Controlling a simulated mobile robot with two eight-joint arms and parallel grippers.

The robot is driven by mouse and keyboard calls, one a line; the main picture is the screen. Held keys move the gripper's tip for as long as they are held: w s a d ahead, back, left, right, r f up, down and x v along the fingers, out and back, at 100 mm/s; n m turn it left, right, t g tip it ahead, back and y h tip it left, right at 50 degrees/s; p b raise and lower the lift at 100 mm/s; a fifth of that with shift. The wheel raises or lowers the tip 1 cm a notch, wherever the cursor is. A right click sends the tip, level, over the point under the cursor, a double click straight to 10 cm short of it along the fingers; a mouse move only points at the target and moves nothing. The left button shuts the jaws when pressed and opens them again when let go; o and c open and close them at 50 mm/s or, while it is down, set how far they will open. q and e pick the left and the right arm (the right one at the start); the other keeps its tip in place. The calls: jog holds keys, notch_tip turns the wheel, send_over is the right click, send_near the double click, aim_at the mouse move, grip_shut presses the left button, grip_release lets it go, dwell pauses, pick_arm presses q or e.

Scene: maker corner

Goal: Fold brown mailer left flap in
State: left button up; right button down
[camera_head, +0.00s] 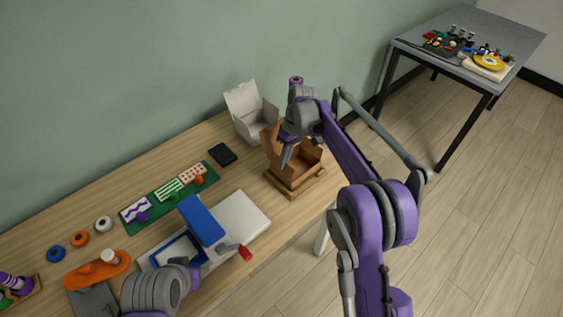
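The brown mailer (296,178) stands open on the right part of the wooden table, its tall back panel (271,139) raised. My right gripper (286,150) is at the mailer's upper left side, over the raised panel, with its fingers pointing down. Its fingers look close together, but I cannot tell whether they hold anything. The left flap is partly hidden by the gripper, and my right arm covers the mailer's back right. My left arm comes in at the bottom, and its gripper (196,272) is partly hidden near the blue box; its finger state is unclear.
A white open box (250,112) stands behind the mailer. A blue-lidded box (202,221), a white slab (243,217), a green mat (150,205), a black square (222,154) and an orange piece (97,270) lie to the left. A grey table (521,42) stands far right.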

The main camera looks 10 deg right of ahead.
jog(key=shift+w+d+f+g+y, duration=0.1)
jog(key=shift+w+d+g+y, duration=0.1)
jog(key=shift+g+y, duration=0.3)
jog(key=shift+w+d+f+g+y, duration=0.1)
jog(key=shift+d+g+y, duration=0.15)
jog(key=shift+y, duration=0.35)
jog(key=c, duration=1.1)
grip_release()
jog(key=p+v, duration=0.2)
jog(key=v, duration=0.8)
jog(key=shift+w+d+r, duration=0.15)
jog(key=shift+w+r, duration=0.05)
jog(key=shift+r, duration=0.1)
